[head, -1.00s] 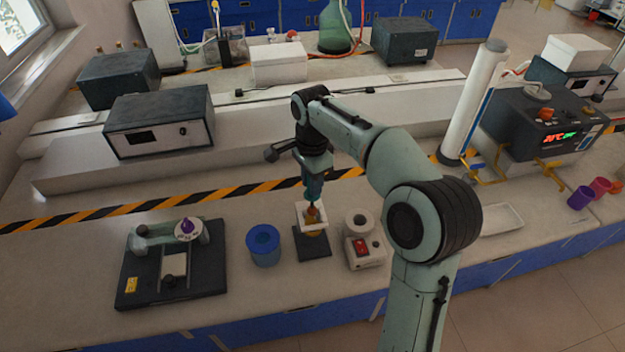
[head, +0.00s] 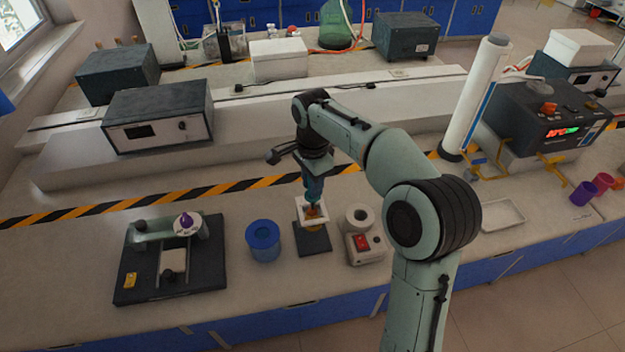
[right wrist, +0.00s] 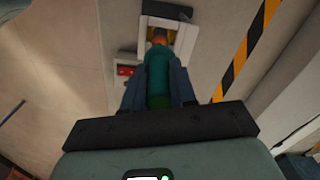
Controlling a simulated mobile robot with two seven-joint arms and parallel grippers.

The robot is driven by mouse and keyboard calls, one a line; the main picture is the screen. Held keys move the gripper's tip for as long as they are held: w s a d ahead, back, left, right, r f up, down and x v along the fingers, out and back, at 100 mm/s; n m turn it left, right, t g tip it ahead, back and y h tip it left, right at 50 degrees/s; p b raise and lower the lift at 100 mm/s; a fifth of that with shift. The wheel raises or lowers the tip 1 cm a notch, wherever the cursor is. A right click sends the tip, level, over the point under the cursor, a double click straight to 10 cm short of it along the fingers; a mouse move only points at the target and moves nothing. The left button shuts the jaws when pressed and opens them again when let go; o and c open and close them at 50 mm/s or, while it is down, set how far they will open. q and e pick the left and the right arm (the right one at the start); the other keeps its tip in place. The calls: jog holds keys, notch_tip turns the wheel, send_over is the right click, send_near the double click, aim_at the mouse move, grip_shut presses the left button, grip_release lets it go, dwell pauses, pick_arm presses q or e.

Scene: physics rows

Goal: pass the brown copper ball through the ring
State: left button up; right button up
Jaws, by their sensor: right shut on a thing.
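The ring is a white square frame (head: 301,217) over a black base (head: 312,243) on the bench. It also shows in the right wrist view (right wrist: 186,46). My right gripper (head: 314,198) is above it, pointing down, with its fingers shut on a green handle (right wrist: 158,88). At the handle's far end the brown-orange copper ball (head: 316,211) appears at the ring's opening. It also shows in the right wrist view (right wrist: 159,37), largely hidden behind the handle. I cannot tell whether it is inside the opening or just above it. My left gripper is not in view.
A blue cup (head: 263,240) stands left of the base, and a white device with a red switch (head: 364,246) stands close on the right. A black apparatus (head: 172,262) lies farther left. A white tray (head: 501,214) is at right. The bench front is clear.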

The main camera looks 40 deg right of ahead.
aim_at(312, 208)
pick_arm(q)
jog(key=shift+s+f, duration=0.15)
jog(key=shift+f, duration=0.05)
pick_arm(e)
jog(key=shift+f, duration=0.4)
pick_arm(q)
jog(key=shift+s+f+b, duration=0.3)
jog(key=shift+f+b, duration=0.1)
pick_arm(e)
jog(key=shift+f, duration=0.7)
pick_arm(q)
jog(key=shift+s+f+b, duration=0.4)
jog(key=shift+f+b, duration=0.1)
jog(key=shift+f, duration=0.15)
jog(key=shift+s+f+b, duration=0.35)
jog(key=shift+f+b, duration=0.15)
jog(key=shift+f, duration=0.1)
pick_arm(e)
jog(key=shift+f, duration=2.25)
dwell(1.3)
